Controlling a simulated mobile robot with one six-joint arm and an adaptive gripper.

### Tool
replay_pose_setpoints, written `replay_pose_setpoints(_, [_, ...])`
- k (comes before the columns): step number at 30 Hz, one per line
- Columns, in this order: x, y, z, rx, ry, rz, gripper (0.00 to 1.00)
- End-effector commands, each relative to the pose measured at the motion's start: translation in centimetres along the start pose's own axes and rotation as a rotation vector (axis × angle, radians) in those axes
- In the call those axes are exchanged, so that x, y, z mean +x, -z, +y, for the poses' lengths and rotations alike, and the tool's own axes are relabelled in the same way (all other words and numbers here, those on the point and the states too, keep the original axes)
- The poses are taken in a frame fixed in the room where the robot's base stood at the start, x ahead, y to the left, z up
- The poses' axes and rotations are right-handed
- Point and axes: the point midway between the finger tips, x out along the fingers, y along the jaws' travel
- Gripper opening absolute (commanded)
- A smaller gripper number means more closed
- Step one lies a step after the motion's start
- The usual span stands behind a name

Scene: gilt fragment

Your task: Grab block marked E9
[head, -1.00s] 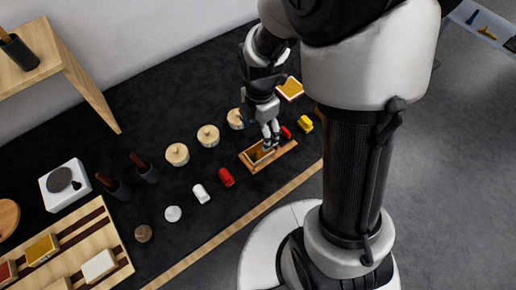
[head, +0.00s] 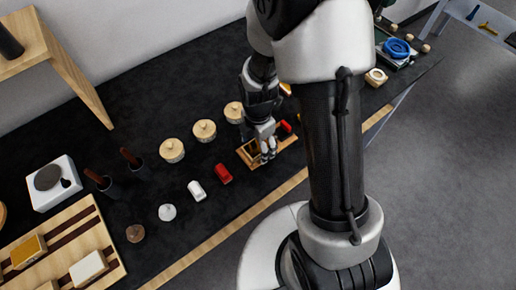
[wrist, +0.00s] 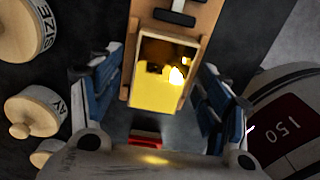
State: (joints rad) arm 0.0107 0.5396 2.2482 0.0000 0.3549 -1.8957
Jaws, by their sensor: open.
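My gripper (head: 267,154) is low over a wooden tray (head: 246,157) on the dark table in the head view. In the wrist view my gripper (wrist: 158,75) is open, its blue-padded fingers on either side of a gold-faced wooden block or box (wrist: 155,96). It sits at the near end of the light wood tray (wrist: 207,15). I cannot tell whether the fingers touch it. No E9 mark is readable on any block. Another gold-faced block (head: 28,251) and a white-faced block (head: 89,268) lie on a slatted wooden board at the lower left.
Round lidded wooden boxes (head: 204,130) stand left of my gripper. A blue ring (head: 396,47) is far right.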

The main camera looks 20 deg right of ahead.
Motion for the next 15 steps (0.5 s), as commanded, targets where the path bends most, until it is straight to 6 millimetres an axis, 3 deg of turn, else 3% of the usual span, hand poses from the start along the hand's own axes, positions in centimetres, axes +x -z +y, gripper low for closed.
replay_pose_setpoints(4, [-0.15,-0.01,0.03,0.0,-0.001,0.0,0.69])
replay_pose_setpoints(15, [-0.16,-0.01,0.03,0.0,-0.001,0.0,0.44])
